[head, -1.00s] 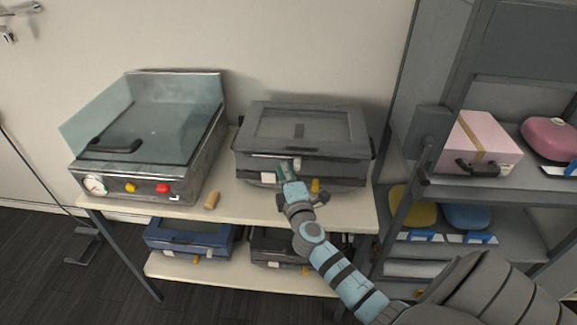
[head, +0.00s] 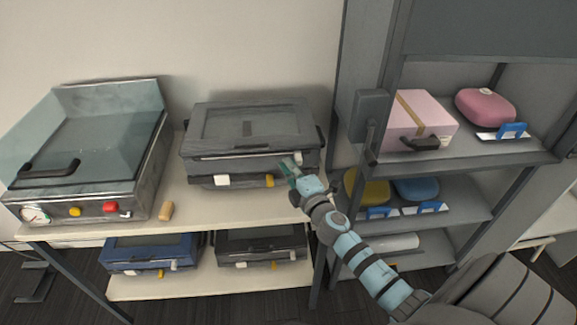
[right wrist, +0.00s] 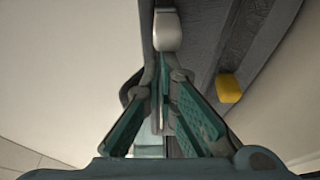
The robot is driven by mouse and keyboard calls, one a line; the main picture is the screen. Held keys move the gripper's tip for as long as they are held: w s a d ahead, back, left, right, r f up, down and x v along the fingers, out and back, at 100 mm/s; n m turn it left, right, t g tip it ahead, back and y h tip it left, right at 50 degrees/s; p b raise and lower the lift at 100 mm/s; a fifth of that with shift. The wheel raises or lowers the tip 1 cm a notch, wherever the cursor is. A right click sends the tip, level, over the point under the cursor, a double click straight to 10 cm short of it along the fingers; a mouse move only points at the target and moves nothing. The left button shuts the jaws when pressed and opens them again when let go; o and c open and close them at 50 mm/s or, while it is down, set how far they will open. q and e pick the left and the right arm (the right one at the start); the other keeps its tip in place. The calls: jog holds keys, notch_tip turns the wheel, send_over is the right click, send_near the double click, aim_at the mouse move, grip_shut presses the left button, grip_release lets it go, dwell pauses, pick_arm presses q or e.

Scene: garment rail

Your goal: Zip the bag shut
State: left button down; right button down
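The bag (head: 248,122) is a grey, boxy case with a clear panel in its lid, lying flat on the upper shelf. A white tag (head: 222,181) and a yellow tag (head: 269,181) are on its front; a yellow tab also shows in the right wrist view (right wrist: 229,88). My right gripper (head: 288,167) is at the bag's front right. In the right wrist view, its teal fingers (right wrist: 162,78) are close together, apparently shut on the pale zip pull (right wrist: 167,30) at their tips. How far the zip is closed cannot be told. My left gripper is out of view.
A steel griddle (head: 90,205) with a glass guard stands left of the bag, a small tan block (head: 166,211) between. Blue (head: 150,252) and black (head: 262,243) cases lie on the lower shelf (head: 215,282). A grey rack (head: 470,165) with pink, yellow and blue items stands close on the right.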

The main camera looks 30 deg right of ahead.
jog(key=shift+d, duration=0.1)
jog(key=s+a, duration=0.5)
jog(key=s, duration=0.3)
jog(key=s+d+f+m+g, duration=0.1)
jog(key=s+f+m+g, duration=0.25)
jog(key=f, duration=0.65)
jog(key=s+f+m+g, duration=0.25)
jog(key=s+f, duration=0.25)
jog(key=f, duration=0.6)
jog(key=s+d+f+m+g, duration=0.1)
jog(key=s+f+m+g, duration=0.25)
jog(key=f, duration=0.65)
jog(key=s+a+f+m+g, duration=0.1)
jog(key=s+f+m+g, duration=0.1)
jog(key=s+f, duration=0.3)
jog(key=s+a+f+m+g+y, duration=0.1)
jog(key=s+f, duration=0.4)
jog(key=s, duration=0.8)
jog(key=s+a+f+m+g+y, duration=0.1)
jog(key=s+a+f+m+g, duration=0.2)
jog(key=s, duration=0.6)
jog(key=shift+s+a+f+g+b, duration=0.3)
jog(key=shift+f+g, duration=0.25)
jog(key=shift+f, duration=0.4)
